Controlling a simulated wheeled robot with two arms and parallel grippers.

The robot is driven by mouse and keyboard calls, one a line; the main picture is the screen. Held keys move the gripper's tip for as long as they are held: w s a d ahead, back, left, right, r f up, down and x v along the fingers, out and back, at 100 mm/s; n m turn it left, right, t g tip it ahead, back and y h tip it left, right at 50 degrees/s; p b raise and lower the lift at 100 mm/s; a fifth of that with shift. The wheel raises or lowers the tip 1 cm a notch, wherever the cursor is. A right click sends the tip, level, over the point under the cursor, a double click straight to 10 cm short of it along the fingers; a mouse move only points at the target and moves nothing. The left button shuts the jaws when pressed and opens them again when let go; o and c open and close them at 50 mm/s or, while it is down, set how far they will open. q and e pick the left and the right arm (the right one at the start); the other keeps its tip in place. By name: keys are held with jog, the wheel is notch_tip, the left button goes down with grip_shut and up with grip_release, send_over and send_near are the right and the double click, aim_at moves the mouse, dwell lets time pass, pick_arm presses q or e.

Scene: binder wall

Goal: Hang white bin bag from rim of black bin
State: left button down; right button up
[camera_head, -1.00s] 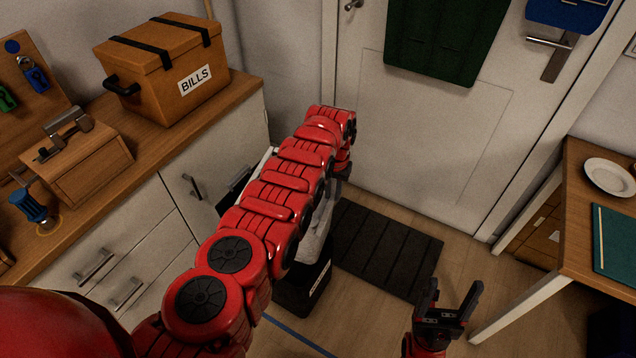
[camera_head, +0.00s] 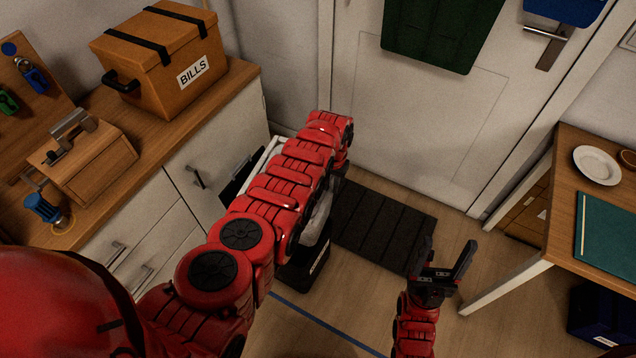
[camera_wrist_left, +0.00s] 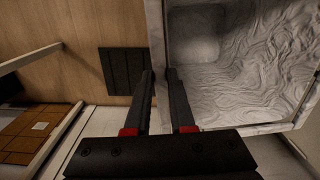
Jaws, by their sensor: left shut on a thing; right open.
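The white bin bag (camera_head: 320,218) shows on both sides of my left arm, above the black bin (camera_head: 300,272). The bin stands on the floor with a pale label; my arm hides much of both. In the left wrist view the bag (camera_wrist_left: 255,85) is open, with a crinkled inside. My left gripper (camera_wrist_left: 162,76) is shut on the bag's edge, one finger on each side. In the head view this gripper (camera_head: 341,170) is partly hidden at the arm's end. I cannot tell how the bag meets the bin rim. My right gripper (camera_head: 450,246) is open and empty.
A dark mat (camera_head: 382,225) lies before the white door (camera_head: 430,130). The wooden counter (camera_head: 235,85) with a BILLS box (camera_head: 160,65) is at left. A table (camera_head: 560,235) with a plate (camera_head: 597,165) is at right.

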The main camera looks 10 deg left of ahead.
pick_arm(q)
jog(key=shift+s+p, duration=0.2)
jog(key=shift+p, duration=0.15)
jog(key=shift+s, duration=0.1)
jog(key=shift+a, duration=0.1)
jog(key=shift+w+p, duration=0.2)
jog(key=shift+p, duration=0.15)
jog(key=shift+s+p, duration=0.1)
jog(key=shift+p, duration=0.2)
